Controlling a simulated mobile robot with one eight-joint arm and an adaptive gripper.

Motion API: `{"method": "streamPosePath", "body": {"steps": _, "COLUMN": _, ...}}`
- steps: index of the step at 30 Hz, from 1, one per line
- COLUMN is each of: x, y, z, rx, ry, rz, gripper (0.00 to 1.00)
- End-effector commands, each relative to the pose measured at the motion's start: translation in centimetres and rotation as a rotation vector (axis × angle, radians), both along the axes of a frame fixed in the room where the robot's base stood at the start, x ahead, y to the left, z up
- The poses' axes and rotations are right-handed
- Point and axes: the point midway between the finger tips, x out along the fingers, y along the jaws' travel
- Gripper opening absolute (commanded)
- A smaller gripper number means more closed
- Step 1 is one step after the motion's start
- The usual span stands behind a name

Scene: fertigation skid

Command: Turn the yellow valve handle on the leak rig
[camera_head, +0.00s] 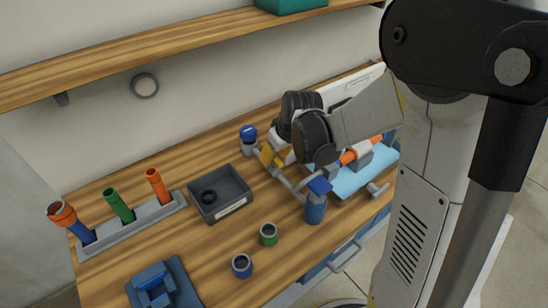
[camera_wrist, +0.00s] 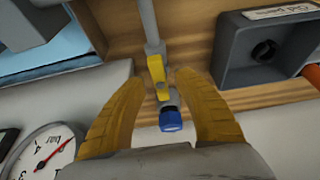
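In the wrist view, my gripper (camera_wrist: 158,82) is open, with its two mustard fingers well apart. The bright yellow valve handle (camera_wrist: 156,70) shows between the fingertips, on a grey pipe (camera_wrist: 151,30). No finger visibly touches it. A blue cap (camera_wrist: 171,120) on a grey fitting lies between the fingers, closer to the palm. In the head view, my gripper (camera_head: 268,156) is over the leak rig's pipe (camera_head: 286,180), beside the blue cap (camera_head: 248,132). My wrist and fingers hide part of the rig there, and the handle is hard to separate from the fingers.
A grey tray (camera_head: 233,205) with a dark ring stands left of the rig. A blue mat (camera_head: 350,180) lies right. A blue bottle-shaped part (camera_head: 316,203) stands close in front. A pressure gauge (camera_wrist: 45,152) shows in the wrist view. A wooden shelf (camera_head: 150,49) runs above.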

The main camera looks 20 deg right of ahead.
Motion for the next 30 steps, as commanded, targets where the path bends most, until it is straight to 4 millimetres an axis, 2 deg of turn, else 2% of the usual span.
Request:
{"method": "streamPosePath", "body": {"steps": 7, "x": 0.02, "y": 0.01, "z": -0.01, "rx": 0.000, "ry": 0.000, "rz": 0.000, "gripper": 0.38}}
{"method": "streamPosePath", "body": {"steps": 8, "x": 0.02, "y": 0.01, "z": -0.01, "rx": 0.000, "ry": 0.000, "rz": 0.000, "gripper": 0.31}}
{"method": "streamPosePath", "body": {"steps": 9, "x": 0.02, "y": 0.01, "z": -0.01, "rx": 0.000, "ry": 0.000, "rz": 0.000, "gripper": 0.18}}
{"method": "streamPosePath", "body": {"steps": 11, "x": 0.02, "y": 0.01, "z": 0.00, "rx": 0.000, "ry": 0.000, "rz": 0.000, "gripper": 0.00}}
{"method": "streamPosePath", "body": {"steps": 23, "x": 0.01, "y": 0.03, "z": -0.02, "rx": 0.001, "ry": 0.000, "rz": -0.017, "gripper": 0.00}}
{"method": "streamPosePath", "body": {"steps": 30, "x": 0.01, "y": 0.18, "z": -0.05, "rx": 0.001, "ry": 0.001, "rz": -0.117, "gripper": 0.00}}
